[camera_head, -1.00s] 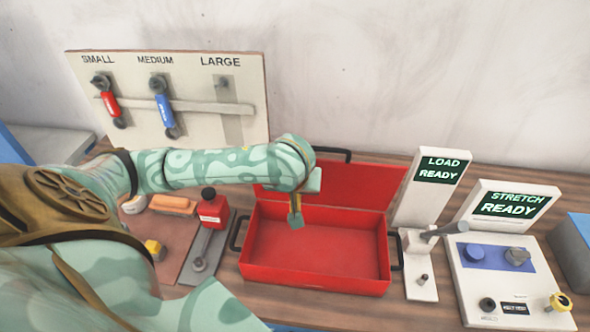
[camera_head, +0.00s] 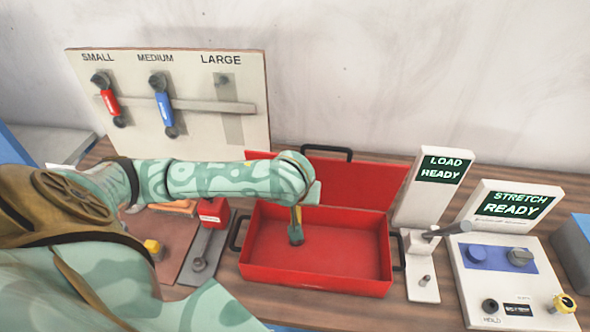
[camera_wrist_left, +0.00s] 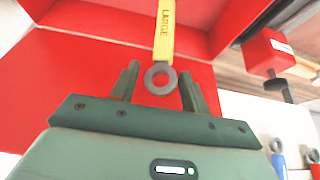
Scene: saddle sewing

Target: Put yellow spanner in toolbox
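The yellow spanner (camera_head: 298,214) points down into the open red toolbox (camera_head: 259,275), below the end of my left arm. In the left wrist view the yellow spanner (camera_wrist_left: 165,32) shows its LARGE label and a grey ring end. That ring lies between the fingertips of my left gripper (camera_wrist_left: 159,80), with a visible gap on each side. The fingers look open, not closed on the ring. The spanner's far end is out of the wrist view. My right gripper is not in view.
The tool board (camera_head: 190,135) holds a red spanner (camera_head: 110,103) and a blue spanner (camera_head: 164,108); its LARGE place is empty. A red block device (camera_head: 212,211) stands left of the toolbox. The load station (camera_head: 422,215) and stretch panel (camera_head: 490,285) stand right.

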